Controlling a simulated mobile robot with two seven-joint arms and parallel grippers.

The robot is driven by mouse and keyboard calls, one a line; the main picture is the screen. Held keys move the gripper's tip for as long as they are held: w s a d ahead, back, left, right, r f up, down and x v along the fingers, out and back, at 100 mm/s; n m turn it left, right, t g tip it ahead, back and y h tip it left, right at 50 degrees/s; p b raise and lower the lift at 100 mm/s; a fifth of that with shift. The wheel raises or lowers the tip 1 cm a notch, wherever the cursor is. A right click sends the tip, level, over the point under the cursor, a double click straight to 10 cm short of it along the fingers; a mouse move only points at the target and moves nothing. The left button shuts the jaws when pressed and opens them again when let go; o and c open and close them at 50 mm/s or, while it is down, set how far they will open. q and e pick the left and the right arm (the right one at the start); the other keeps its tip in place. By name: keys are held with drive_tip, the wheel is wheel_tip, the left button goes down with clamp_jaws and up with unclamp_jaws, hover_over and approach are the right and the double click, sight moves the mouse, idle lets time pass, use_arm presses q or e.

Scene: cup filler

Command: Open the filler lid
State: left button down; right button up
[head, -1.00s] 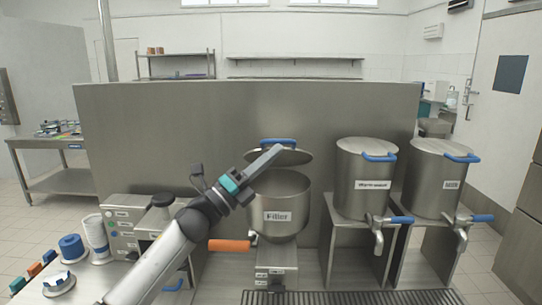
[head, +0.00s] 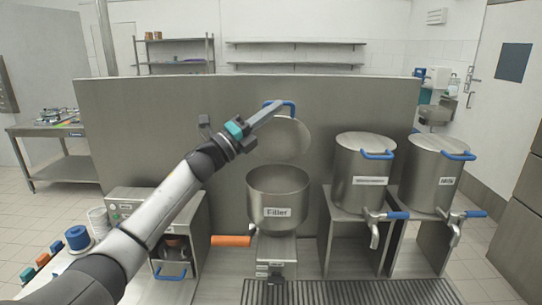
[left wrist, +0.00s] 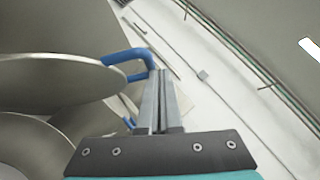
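The filler (head: 278,188) is a steel pot labelled "Filler" on a stand. Its round lid (head: 287,140) is tilted up steeply behind the pot, and the pot's mouth is uncovered. The lid has a blue handle (head: 291,107) at its top edge. My left gripper (head: 277,105) is at this handle, its fingers close together. In the left wrist view the fingers (left wrist: 162,85) lie against the blue handle (left wrist: 128,58), beside the lid's edge (left wrist: 65,75); I cannot tell if the handle is pinched between them. My right gripper is not in view.
Two steel dispensers (head: 365,165) (head: 434,168) with blue handles and taps stand to the right. A steel panel (head: 180,110) stands behind. An orange handle (head: 231,241) sticks out left of the filler. A drip grate (head: 350,293) lies in front. A box machine (head: 178,270) stands left.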

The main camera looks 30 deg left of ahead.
use_arm(q)
drive_tip(key=shift+w+a+r, duration=0.45)
drive_tip(key=shift+w+r, duration=0.15)
drive_tip(key=shift+w, duration=0.15)
drive_tip(key=shift+f, duration=0.1)
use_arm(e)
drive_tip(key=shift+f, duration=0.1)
